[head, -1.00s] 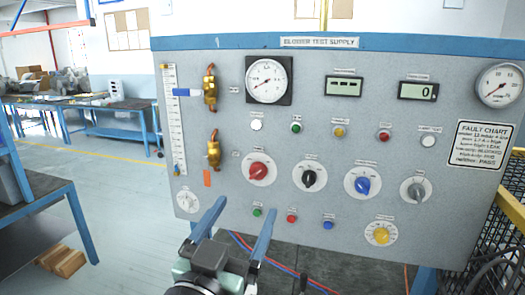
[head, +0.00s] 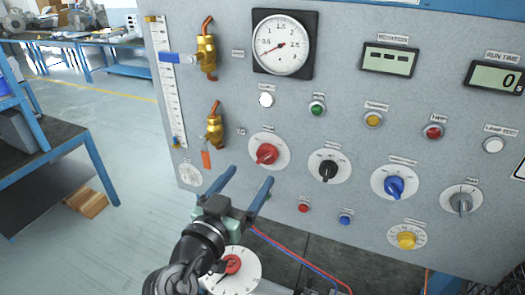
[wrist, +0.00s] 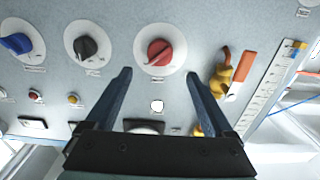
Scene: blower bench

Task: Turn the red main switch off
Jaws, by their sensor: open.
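The red main switch (head: 266,153) is a red rotary knob on a white round dial, on the grey panel (head: 340,110) below the big gauge. It also shows in the wrist view (wrist: 160,53), upside down, with its grip ridge tilted. My gripper (head: 246,180) is open and empty, its two blue fingers pointing at the panel just below and left of the knob in the head view. In the wrist view the fingers (wrist: 158,82) stand apart with the red knob beyond their tips, roughly centred between them. The fingers appear not to touch the knob.
A black knob (head: 328,169), a blue knob (head: 394,187) and a grey knob (head: 461,203) sit to the right. Small buttons lie above and below the knobs.

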